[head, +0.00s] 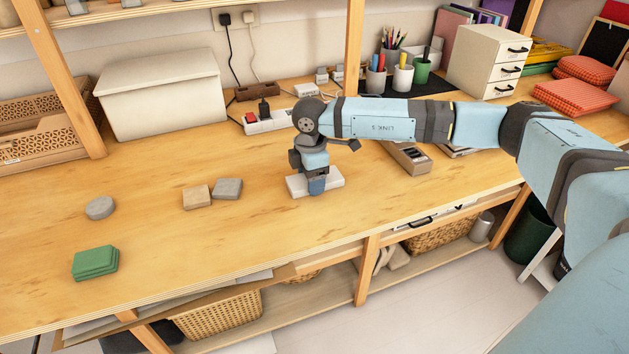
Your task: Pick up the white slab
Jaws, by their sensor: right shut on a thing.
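The white slab (331,177) is a flat, light block on the wooden worktop near the middle of the head view. My right gripper (316,187) points down over it and is shut on it. The fingers and wrist cover the slab's middle, so only its ends show. I cannot tell whether the slab touches the worktop or is slightly raised. My left gripper is not in view.
Left of the slab lie a tan block (196,197), a grey block (228,189), a round grey piece (100,208) and a green block (95,262). The front worktop is clear.

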